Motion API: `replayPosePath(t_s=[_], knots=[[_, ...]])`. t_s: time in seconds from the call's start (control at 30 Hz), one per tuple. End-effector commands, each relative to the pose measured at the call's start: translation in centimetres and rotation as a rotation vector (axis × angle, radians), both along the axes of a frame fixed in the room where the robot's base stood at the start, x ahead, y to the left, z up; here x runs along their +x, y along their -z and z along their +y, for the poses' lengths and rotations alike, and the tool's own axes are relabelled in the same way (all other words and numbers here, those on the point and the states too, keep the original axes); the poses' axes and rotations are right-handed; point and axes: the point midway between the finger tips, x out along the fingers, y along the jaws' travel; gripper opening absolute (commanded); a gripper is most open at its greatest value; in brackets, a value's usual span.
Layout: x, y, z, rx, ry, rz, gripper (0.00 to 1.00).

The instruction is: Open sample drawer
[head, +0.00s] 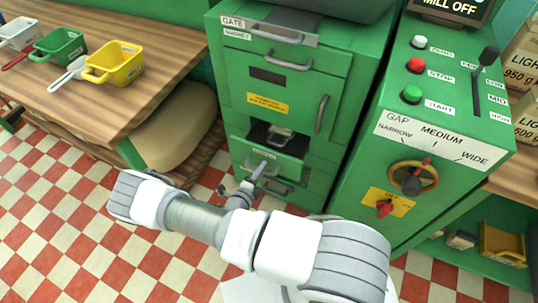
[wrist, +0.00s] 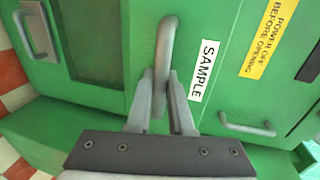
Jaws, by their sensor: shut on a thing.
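The sample drawer is in the green cabinet, with a white SAMPLE label (wrist: 203,70) beside its grey bar handle (wrist: 165,45) in the wrist view. My gripper (wrist: 161,88) is shut on this handle, one finger on each side of it. In the head view my gripper (head: 257,173) is low at the cabinet front, and my arm reaches to it from the lower right. The drawer front (head: 281,165) shows there below a dark opening (head: 263,133) with a grey metal piece in it. I cannot tell how far the drawer stands out.
The GATE drawer handle (head: 277,34) and a side door handle (head: 321,114) stick out from the cabinet. A control panel with a handwheel (head: 413,178) stands at right. A wooden table (head: 110,105) with scoops, including a yellow one (head: 120,66), is at left. Tiled floor lies open at lower left.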

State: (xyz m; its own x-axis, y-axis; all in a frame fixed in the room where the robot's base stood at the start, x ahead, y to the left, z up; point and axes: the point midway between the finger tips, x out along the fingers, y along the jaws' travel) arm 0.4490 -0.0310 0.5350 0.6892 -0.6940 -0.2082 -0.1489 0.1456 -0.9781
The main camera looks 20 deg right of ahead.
Motion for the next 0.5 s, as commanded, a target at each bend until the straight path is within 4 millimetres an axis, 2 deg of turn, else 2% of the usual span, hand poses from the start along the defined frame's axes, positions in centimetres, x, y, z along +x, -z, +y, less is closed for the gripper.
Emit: replayPosePath(t_s=[0.2, 0.5], knots=[[-3.1, 0.0, 3.2, 0.0, -0.003, -0.001, 0.0], [-5.3, 0.0, 5.4, -0.001, -0.001, -0.002, 0.0]])
